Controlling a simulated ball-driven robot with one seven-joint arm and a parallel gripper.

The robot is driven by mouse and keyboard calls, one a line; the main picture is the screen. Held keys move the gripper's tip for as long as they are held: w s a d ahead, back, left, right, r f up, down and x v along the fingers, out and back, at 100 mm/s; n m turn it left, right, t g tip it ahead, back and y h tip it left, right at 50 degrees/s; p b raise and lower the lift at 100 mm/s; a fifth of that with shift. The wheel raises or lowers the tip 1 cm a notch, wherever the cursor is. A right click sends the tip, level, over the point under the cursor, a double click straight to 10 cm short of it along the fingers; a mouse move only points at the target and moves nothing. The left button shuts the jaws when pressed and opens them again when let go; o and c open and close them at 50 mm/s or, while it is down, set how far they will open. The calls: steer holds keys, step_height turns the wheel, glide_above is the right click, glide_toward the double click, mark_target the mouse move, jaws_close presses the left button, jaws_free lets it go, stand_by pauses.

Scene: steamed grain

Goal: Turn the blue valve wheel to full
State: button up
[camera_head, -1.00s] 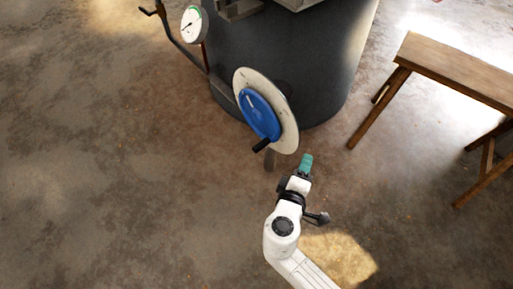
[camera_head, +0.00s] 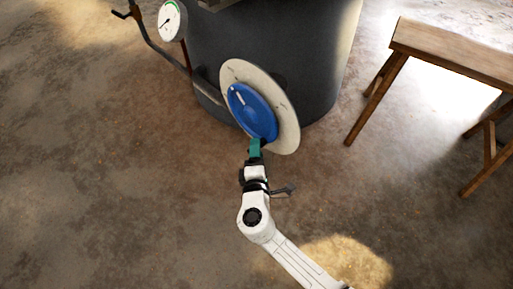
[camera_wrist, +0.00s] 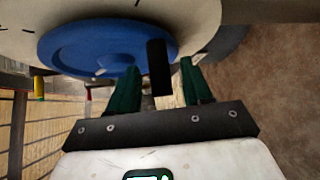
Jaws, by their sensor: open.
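The blue valve wheel (camera_head: 252,112) sits on a round cream dial plate (camera_head: 288,128) on the side of a dark tank. A white pointer mark shows near the wheel's upper left. My gripper (camera_head: 255,148) is at the wheel's lower edge. In the wrist view the blue wheel (camera_wrist: 90,48) fills the upper left, and its black handle (camera_wrist: 158,66) sticks out toward me. The green fingers of my gripper (camera_wrist: 157,88) are apart, with the handle between them, nearer the right finger. In the head view the handle is mostly hidden by my gripper.
The dark tank (camera_head: 315,65) stands behind the dial plate. A white gauge (camera_head: 172,20) on a pipe is at upper left. A wooden bench (camera_head: 450,60) stands at right. The concrete floor around my arm is clear.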

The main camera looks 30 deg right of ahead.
steer(key=shift+x, duration=1.15)
steer(key=shift+c, duration=0.3)
jaws_close()
